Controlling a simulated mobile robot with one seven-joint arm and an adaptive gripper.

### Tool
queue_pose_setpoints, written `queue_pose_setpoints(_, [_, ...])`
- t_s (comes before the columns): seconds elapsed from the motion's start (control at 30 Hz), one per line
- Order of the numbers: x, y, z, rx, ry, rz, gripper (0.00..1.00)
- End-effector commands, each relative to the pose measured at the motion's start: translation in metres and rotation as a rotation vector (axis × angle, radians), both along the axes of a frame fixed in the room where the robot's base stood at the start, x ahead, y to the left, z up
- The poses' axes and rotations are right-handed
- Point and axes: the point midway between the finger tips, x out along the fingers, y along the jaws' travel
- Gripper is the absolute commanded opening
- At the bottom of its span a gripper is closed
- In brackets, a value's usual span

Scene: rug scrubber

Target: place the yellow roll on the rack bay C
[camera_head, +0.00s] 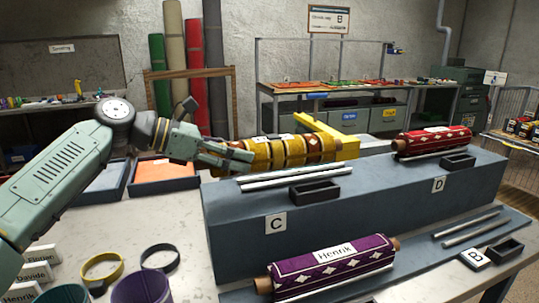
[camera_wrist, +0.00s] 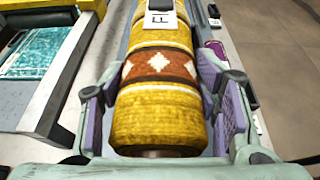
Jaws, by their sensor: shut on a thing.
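The yellow roll (camera_head: 285,152) has a rust band with white diamonds and a white tag; it also shows in the wrist view (camera_wrist: 155,120). My gripper (camera_head: 232,156) is shut on its near left end. In the wrist view the purple finger pads of my gripper (camera_wrist: 160,110) flank the roll. The roll lies lengthwise over or just behind the silver rails (camera_head: 290,177) of bay C, marked by a C label (camera_head: 276,223) on the blue-grey rack (camera_head: 350,215). I cannot tell whether it touches the rack. Its underside is hidden.
A red roll (camera_head: 435,141) lies in bay D. A purple roll (camera_head: 328,265) tagged Henrik lies on the lower front level. Bay B (camera_head: 475,258) has bare rails. A yellow bracket (camera_head: 335,138) stands behind the yellow roll. Rings and name cards (camera_head: 35,275) are at lower left.

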Motion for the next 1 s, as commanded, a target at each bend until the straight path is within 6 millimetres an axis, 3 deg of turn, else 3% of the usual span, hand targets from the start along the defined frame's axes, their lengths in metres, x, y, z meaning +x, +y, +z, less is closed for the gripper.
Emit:
queue_pose_setpoints(0.2, [0.034,-0.040,0.001,-0.002,-0.001,-0.002,0.07])
queue_pose_setpoints(0.57, [0.059,-0.067,-0.004,-0.002,-0.001,-0.001,0.07])
queue_pose_setpoints(0.8, [0.057,-0.064,-0.037,-0.003,0.000,0.001,0.07])
queue_pose_setpoints(1.0, [0.058,-0.064,-0.042,-0.004,-0.002,0.002,0.07])
